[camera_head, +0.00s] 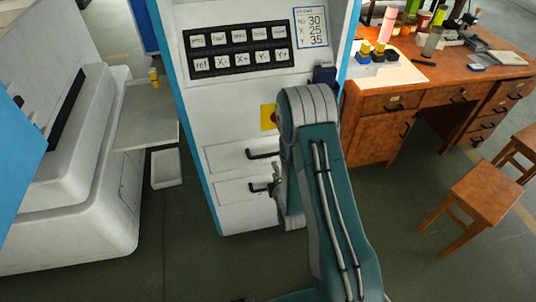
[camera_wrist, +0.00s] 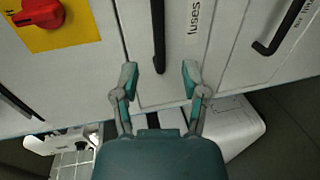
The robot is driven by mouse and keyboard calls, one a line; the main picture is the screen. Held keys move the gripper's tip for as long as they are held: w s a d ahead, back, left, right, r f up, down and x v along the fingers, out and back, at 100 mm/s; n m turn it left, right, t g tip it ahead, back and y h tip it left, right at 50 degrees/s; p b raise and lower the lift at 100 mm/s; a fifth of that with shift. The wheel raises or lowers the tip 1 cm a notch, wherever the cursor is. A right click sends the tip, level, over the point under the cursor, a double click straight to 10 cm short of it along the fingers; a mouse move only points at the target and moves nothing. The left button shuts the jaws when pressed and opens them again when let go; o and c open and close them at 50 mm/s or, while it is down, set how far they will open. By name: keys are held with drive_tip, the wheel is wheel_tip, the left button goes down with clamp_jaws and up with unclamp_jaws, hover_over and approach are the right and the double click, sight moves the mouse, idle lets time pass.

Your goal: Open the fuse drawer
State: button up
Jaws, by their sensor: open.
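The fuse drawer (camera_wrist: 176,60) is a white front marked "fuses" in the wrist view. It appears to be the upper drawer (camera_head: 225,155) on the white cabinet in the head view, and looks shut. Its black bar handle (camera_wrist: 158,30) points down the wrist picture, its near end between my fingertips. My gripper (camera_wrist: 160,76) is open and empty, one finger on each side of that end. I cannot tell whether they touch. In the head view my gripper (camera_head: 275,180) is mostly hidden by my arm, close to the drawer fronts.
A lower drawer (camera_head: 230,193) has its own black handle (camera_wrist: 282,25). A red knob on a yellow plate (camera_wrist: 45,18) is above the drawers on the cabinet. A wooden desk (camera_head: 375,125) and stools (camera_head: 485,195) stand right, a white machine (camera_head: 90,180) left.

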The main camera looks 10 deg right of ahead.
sight(269, 155)
drive_tip(key=x, duration=0.9)
drive_tip(key=shift+w, duration=0.2)
clamp_jaws()
